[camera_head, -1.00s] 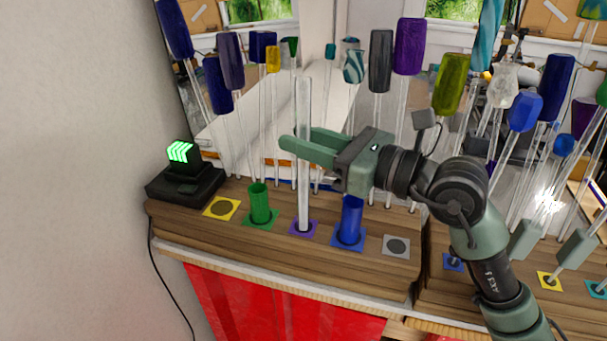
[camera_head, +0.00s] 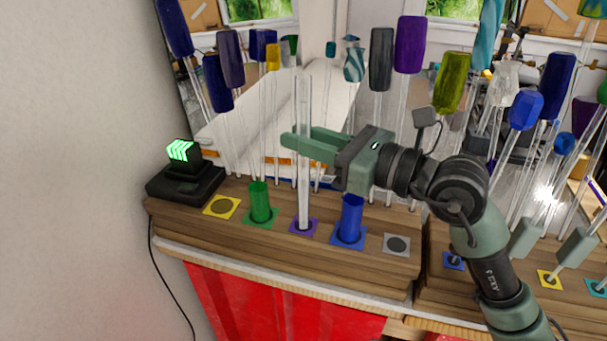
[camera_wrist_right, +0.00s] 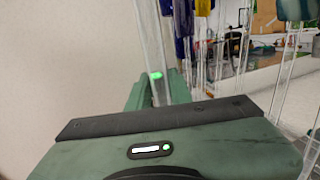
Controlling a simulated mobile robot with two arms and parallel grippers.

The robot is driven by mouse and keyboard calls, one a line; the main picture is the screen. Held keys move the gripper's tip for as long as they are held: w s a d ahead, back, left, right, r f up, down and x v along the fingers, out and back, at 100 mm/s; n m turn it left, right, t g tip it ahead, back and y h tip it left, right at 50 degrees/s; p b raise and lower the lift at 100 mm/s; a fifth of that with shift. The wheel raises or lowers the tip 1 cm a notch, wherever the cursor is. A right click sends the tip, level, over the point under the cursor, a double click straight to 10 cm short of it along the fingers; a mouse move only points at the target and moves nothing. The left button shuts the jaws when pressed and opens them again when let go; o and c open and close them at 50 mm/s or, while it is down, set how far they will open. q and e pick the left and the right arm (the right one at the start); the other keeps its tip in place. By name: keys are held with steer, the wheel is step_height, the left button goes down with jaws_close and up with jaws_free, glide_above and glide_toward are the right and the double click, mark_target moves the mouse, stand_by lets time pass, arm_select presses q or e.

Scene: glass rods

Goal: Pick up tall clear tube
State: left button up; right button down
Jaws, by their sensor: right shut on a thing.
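The tall clear tube (camera_head: 304,100) stands upright in the purple-marked socket (camera_head: 304,227) of the wooden rack. My right gripper (camera_head: 303,142) comes in from the right and is shut on the tube at about mid-height, above the rack. In the right wrist view the clear tube (camera_wrist_right: 152,40) rises between the fingers of my right gripper (camera_wrist_right: 160,92). The tube's lower end is hidden inside the socket. My left gripper is not in view.
A green cup (camera_head: 259,202) and a blue cup (camera_head: 350,217) flank the tube on the rack (camera_head: 330,264). Yellow (camera_head: 222,207) and grey (camera_head: 396,244) sockets look empty. Several colored-handled rods stand close behind. A black device (camera_head: 184,178) with green lights sits left.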

mark_target(305, 97)
steer(key=shift+r, duration=0.1)
stand_by(0.7)
step_height(305, 97, up, 10)
steer(key=p, duration=0.7)
steer(key=shift+p, duration=0.3)
steer(key=shift+d, duration=0.1)
